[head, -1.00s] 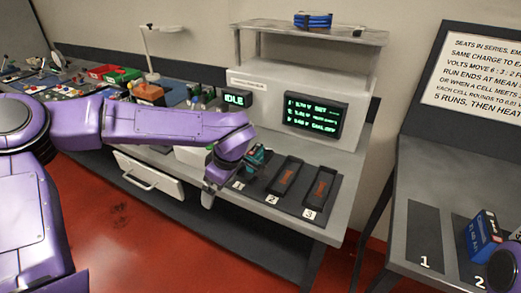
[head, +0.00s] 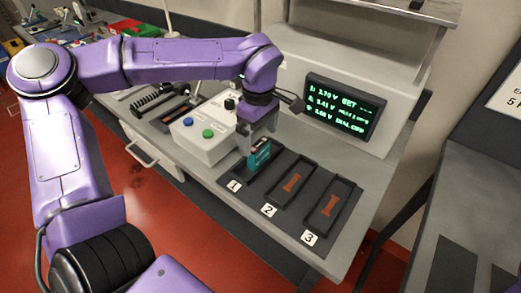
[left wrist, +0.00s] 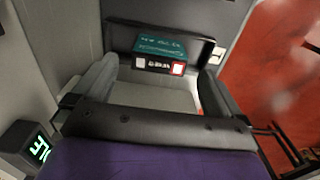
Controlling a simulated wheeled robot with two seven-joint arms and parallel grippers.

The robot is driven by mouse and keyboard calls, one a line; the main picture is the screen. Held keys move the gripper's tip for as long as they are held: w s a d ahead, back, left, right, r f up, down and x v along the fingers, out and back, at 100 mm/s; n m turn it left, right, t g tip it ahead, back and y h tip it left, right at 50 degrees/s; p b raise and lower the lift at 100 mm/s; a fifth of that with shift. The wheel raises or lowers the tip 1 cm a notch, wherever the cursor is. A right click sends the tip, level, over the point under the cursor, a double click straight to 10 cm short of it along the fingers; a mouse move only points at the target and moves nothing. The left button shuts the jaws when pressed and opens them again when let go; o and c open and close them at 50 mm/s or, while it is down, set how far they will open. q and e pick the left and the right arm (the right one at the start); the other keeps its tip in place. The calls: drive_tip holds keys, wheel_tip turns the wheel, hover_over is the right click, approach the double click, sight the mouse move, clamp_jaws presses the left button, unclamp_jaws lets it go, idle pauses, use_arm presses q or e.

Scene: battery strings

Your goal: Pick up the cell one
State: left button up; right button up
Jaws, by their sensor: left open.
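The teal cell (head: 259,155) stands in the slot marked 1 of the dark holder (head: 290,207) on the bench. My left gripper (head: 257,143) is just above the cell, pointing down, and hides its upper part in the head view. In the left wrist view, the open left gripper (left wrist: 157,88) shows a finger at each side. My right gripper is out of view.
Slots 2 (head: 290,182) and 3 (head: 327,206) are empty, with orange marks on their floors. A white box (head: 205,134) with blue and green buttons stands close to the left of the gripper. A lit display (head: 342,106) is behind. Red floor lies in front.

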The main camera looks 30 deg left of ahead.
sight(259, 144)
use_arm(q)
wheel_tip(259, 144, down, 6)
drive_tip(key=shift+f+p, duration=0.25)
drive_tip(key=shift+p, duration=0.1)
drive_tip(key=c, duration=1.2)
drive_tip(key=shift+o, duration=0.2)
drive_tip(key=shift+r, duration=0.1)
